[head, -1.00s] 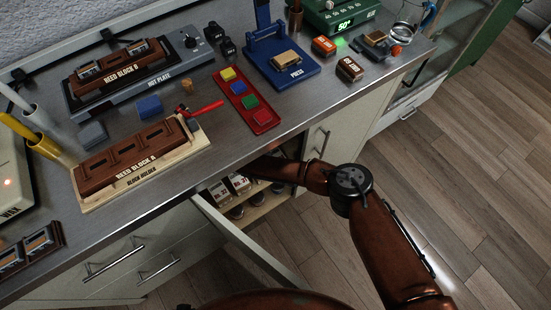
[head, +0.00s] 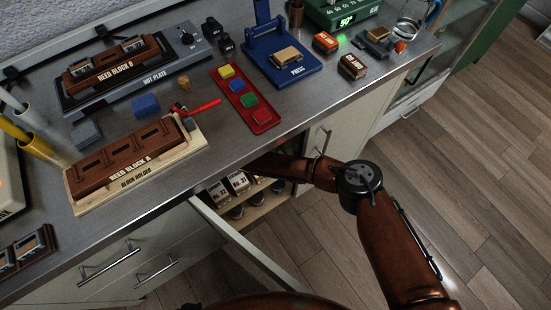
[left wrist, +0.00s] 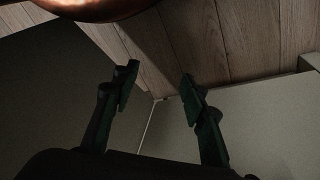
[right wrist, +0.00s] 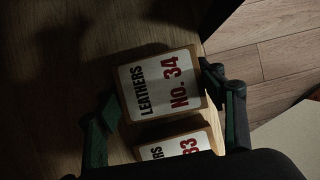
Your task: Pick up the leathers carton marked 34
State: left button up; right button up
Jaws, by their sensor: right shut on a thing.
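The leathers carton marked No. 34 (right wrist: 133,79) has a white label with black and red print and fills the middle of the right wrist view. My right gripper (right wrist: 162,92) has a finger on either side of it and is shut on it. Another carton (right wrist: 172,148), its number ending in 33, stands close below it in that view. In the head view my right arm reaches under the counter, and its gripper and carton 34 are hidden there. My left gripper (left wrist: 158,80) is open and empty in the left wrist view.
Other labelled cartons (head: 238,181) and several round jars (head: 236,212) stand on shelves in the open cupboard. Its open door (head: 245,243) juts out beside my right arm. The counter (head: 218,150) above holds a red tray, a press and reed blocks. Wooden floor lies free at right.

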jog(key=c, duration=0.5)
jog(key=shift+o, duration=0.2)
jog(key=shift+r, duration=0.1)
